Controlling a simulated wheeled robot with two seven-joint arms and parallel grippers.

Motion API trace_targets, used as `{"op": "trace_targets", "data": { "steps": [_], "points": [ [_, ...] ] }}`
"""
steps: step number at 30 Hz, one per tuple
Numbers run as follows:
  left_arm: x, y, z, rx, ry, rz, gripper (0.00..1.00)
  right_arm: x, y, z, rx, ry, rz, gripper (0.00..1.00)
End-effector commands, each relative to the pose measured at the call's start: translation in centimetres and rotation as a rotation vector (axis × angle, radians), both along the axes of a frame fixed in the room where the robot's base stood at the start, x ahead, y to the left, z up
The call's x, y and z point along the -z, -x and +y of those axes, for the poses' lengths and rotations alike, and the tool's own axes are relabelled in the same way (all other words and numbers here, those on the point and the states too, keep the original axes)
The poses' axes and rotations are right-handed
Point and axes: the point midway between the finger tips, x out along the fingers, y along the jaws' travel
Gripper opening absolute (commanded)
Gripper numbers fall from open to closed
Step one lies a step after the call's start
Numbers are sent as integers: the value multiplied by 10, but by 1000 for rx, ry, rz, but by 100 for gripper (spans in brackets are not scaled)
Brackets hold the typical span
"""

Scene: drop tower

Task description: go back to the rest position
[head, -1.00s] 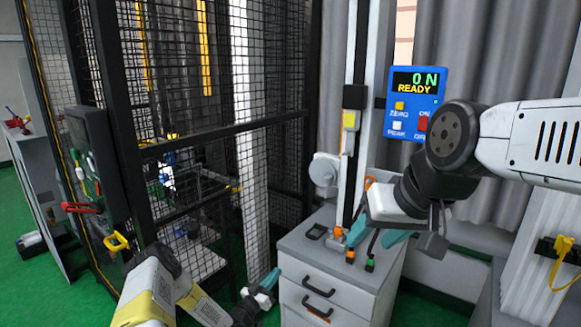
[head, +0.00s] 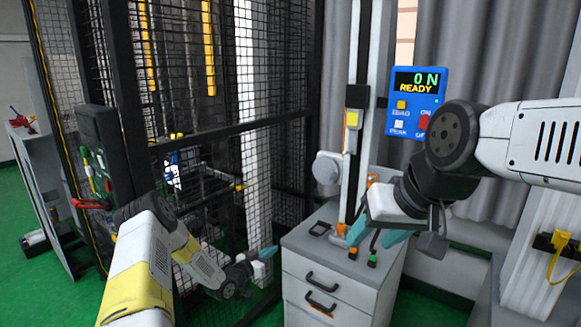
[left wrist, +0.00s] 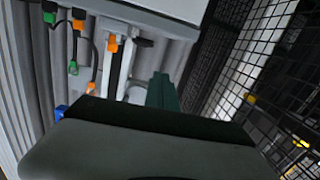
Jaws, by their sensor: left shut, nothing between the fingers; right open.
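My left arm comes in from the bottom left of the head view. My left gripper (head: 265,254) is shut and empty, in front of the mesh cage and just left of the grey drawer cabinet. Its teal fingers also show in the left wrist view (left wrist: 162,92), where the dark gripper body fills the bottom. My right gripper (head: 375,236) is open over the cabinet top, with teal fingers pointing down and left. Part of it is hidden behind its own wrist. I see nothing held in it.
The black mesh cage (head: 225,150) stands behind my left arm. The drawer cabinet (head: 335,285) stands at the centre, with small orange and green plugs on top. A blue display (head: 415,103) reads "0 N READY". A yellow strap (head: 560,258) hangs at right. Green floor shows at left.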

Motion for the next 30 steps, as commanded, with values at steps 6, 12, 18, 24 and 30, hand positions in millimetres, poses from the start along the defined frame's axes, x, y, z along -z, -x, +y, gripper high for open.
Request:
{"op": "trace_targets", "data": {
  "steps": [6, 12, 18, 24, 30],
  "points": [
    [-76, -20, 18, -28, -187, 98, 0, 0, 0, 0, 0, 0, 0, 50],
    [-156, -9, 42, -107, -344, 220, 0, 0, 0, 0, 0, 0, 0, 50],
    [-236, 34, 66, -211, -441, 344, 0, 0, 0, 0, 0, 0, 0, 50],
    [-306, 107, 84, -317, -470, 470, 0, 0, 0, 0, 0, 0, 0, 50],
    [-354, 202, 92, -396, -434, 606, 0, 0, 0, 0, 0, 0, 0, 50]
  ]
}}
